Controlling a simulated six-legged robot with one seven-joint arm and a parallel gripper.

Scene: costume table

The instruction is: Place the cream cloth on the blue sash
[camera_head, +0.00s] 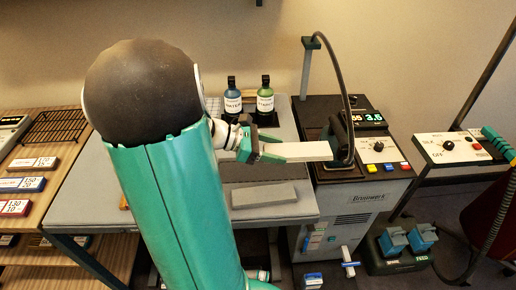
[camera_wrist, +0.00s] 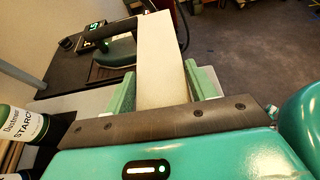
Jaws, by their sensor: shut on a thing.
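The cream cloth (camera_head: 297,152) is a long, flat, pale strip. My gripper (camera_head: 256,149) is shut on its left end in the head view, above the table (camera_head: 222,163). The cloth reaches right, towards the pressing station. In the wrist view the cloth (camera_wrist: 160,48) stands out between the two green fingers of my gripper (camera_wrist: 161,88). No clearly blue sash shows. A grey folded strip (camera_head: 263,195) lies flat on the table, nearer the front than the cloth; I cannot tell whether it is the sash. My arm hides the table's left part.
A blue bottle (camera_head: 232,97) and a green starch bottle (camera_head: 265,97) stand at the table's back. The pressing station (camera_head: 352,193) adjoins the right, with an iron (camera_head: 344,132) and hose on top. A shelf with labelled boxes (camera_head: 22,185) stands left. Bare table surrounds the grey strip.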

